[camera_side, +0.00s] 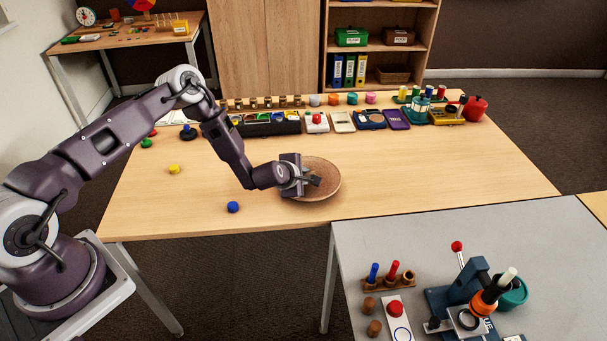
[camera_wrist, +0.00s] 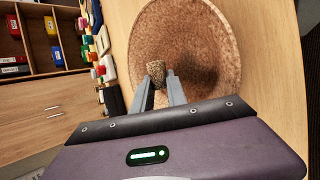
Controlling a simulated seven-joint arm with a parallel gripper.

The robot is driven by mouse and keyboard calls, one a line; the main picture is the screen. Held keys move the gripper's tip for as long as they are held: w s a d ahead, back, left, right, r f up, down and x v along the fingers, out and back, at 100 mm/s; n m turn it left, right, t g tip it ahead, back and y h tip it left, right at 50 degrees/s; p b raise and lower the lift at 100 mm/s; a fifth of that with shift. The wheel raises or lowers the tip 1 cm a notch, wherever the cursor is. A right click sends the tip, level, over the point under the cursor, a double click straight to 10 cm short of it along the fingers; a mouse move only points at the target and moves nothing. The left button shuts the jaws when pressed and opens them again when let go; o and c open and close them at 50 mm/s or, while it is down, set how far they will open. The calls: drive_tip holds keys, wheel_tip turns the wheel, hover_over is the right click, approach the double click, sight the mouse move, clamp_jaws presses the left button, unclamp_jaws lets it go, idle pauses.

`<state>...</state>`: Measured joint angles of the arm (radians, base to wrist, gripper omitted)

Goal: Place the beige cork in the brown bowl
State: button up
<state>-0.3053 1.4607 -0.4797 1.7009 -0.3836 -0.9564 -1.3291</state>
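The brown bowl (camera_side: 329,170) is a wide, shallow, speckled dish on the wooden table. It fills the upper middle of the wrist view (camera_wrist: 215,35). My gripper (camera_side: 315,181) is over the bowl in the side view. In the wrist view my gripper's two grey fingers (camera_wrist: 160,80) are close together, with the beige cork (camera_wrist: 155,70), small and speckled, between their tips. The cork appears against the bowl's inside. I cannot tell whether it touches the bowl. In the side view the cork is hidden by my gripper.
A blue piece (camera_side: 233,207) and a yellow piece (camera_side: 174,169) lie on the table left of the bowl. A row of trays and devices (camera_side: 342,121) stands along the back. The table right of the bowl is clear. A grey table (camera_side: 400,245) with equipment adjoins in front.

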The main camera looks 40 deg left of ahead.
drive_tip(key=o, duration=0.4)
wheel_tip(320, 180, up, 7)
drive_tip(key=d+r+m+h, duration=0.2)
drive_tip(key=d+r+m, duration=0.3)
drive_tip(key=r, duration=0.6)
wheel_tip(320, 180, up, 6)
drive_tip(key=m+h, duration=0.1)
drive_tip(key=m, duration=0.3)
hover_over(315, 194)
drive_tip(key=s+d, duration=0.2)
drive_tip(key=s, duration=0.1)
drive_tip(key=s+d+r+m, duration=0.2)
drive_tip(key=s+r+m, duration=0.5)
drive_tip(key=s+r, duration=0.3)
drive_tip(key=s+a+r+m+g, duration=0.1)
drive_tip(key=s+m, duration=0.2)
drive_tip(key=s, duration=0.7)
drive_tip(key=s+a+r+m+g, duration=0.1)
drive_tip(key=s+m, duration=0.2)
drive_tip(key=s, duration=0.7)
drive_tip(key=s+a+r+m+g, duration=0.1)
drive_tip(key=s+m, duration=0.2)
drive_tip(key=s, duration=0.7)
drive_tip(key=shift+a+r+g, duration=0.35)
drive_tip(key=shift+g, duration=0.05)
